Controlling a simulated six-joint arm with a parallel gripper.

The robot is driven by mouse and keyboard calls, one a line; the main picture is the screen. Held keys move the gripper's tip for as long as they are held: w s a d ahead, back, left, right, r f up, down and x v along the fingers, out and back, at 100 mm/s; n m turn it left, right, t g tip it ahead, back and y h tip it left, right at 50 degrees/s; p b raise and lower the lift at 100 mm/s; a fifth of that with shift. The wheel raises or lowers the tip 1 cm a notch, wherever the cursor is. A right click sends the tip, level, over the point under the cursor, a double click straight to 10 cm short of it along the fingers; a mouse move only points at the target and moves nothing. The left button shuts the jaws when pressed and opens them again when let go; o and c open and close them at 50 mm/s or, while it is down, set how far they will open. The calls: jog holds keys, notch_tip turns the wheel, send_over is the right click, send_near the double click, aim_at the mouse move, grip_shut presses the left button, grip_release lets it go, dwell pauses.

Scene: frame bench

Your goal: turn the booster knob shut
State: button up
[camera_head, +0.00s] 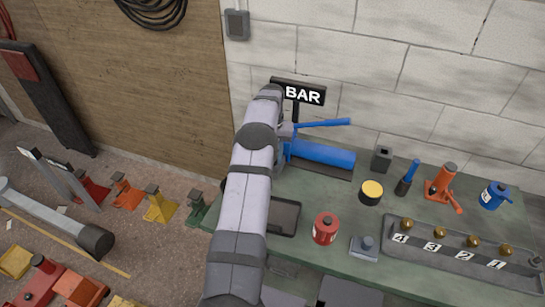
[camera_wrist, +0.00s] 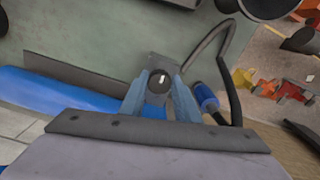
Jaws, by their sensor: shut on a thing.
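The booster knob (camera_wrist: 159,81) is a small dark round knob with a white mark on its face, in the middle of the wrist view. My gripper (camera_wrist: 159,92) is shut on it, one finger on each side. The blue booster body (camera_wrist: 60,93) lies to the left of the knob in the wrist view. In the head view the booster (camera_head: 322,153) lies at the back of the green bench, with a blue lever above it. My arm hides the knob there.
A BAR sign (camera_head: 304,95) stands behind the booster. A black hose (camera_wrist: 232,75) with a blue fitting (camera_wrist: 204,97) is close on the right of my gripper. A red can (camera_head: 325,229), a yellow-topped tin (camera_head: 371,191) and a numbered tray (camera_head: 455,257) stand on the bench.

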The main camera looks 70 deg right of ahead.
jog(key=o, duration=1)
jog(key=shift+o, duration=0.2)
jog(key=shift+r+b, duration=1.1)
jog(key=shift+r, duration=2.6)
jog(key=shift+w, duration=0.1)
